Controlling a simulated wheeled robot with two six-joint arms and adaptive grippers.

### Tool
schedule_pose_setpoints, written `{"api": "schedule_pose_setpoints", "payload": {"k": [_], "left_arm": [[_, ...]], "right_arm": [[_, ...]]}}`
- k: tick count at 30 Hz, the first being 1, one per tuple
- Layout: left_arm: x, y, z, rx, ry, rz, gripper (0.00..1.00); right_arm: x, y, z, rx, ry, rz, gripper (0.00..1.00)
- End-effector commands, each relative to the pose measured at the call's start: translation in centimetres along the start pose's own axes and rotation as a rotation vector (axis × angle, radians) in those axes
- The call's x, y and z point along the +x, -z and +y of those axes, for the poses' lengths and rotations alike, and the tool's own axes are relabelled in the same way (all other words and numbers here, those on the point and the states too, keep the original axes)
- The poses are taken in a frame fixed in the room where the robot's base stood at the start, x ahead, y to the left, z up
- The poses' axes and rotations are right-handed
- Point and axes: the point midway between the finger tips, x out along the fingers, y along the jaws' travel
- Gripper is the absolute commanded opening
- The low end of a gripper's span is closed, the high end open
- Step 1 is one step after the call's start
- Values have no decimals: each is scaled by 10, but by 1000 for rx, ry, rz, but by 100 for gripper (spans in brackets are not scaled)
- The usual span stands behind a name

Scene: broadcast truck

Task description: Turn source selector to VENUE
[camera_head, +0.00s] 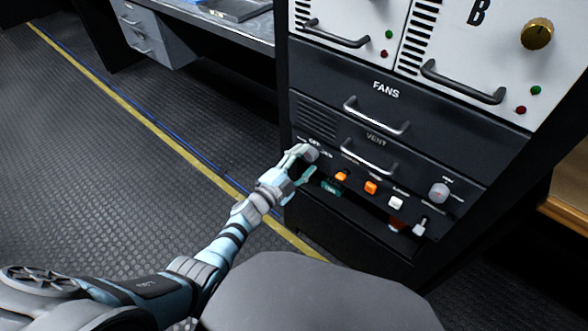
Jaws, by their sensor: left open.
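A black rack panel (330,158) carries a row of controls low on the rack. A grey knob (309,152) sits at the row's left end, partly covered by my left gripper (308,164). A second grey knob (438,192) is at the right end. The small labels are too blurred to read, so I cannot tell which knob is the source selector or where VENUE is. My left gripper is open, with its fingers at the left knob; I cannot tell if they touch it. My right gripper is not in view.
Orange buttons (371,187), a white button (396,203) and a small switch (420,226) line the panel. Handles (376,120) stick out above, on the FANS and VENT drawers. A grey desk (215,30) stands back left. The floor (90,150) at left is clear.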

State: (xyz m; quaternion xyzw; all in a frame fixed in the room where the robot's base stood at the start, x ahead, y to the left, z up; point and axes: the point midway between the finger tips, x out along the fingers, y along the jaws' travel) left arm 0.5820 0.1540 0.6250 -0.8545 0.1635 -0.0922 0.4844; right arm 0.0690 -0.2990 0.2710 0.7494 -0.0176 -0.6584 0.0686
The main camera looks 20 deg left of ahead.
Motion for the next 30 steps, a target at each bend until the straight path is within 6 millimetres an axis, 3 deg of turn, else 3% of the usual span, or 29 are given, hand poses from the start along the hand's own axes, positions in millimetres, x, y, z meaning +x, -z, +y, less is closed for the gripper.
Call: {"api": "schedule_pose_setpoints", "payload": {"k": [9,12,16,30], "left_arm": [[-83,-1,1,2,-4,-2,52],[-101,0,1,1,-3,-1,52],[-110,0,0,1,-1,1,52],[-110,0,0,-2,-1,-3,52]], "right_arm": [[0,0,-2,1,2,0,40],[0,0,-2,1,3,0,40],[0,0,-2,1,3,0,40],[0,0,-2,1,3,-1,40]]}}
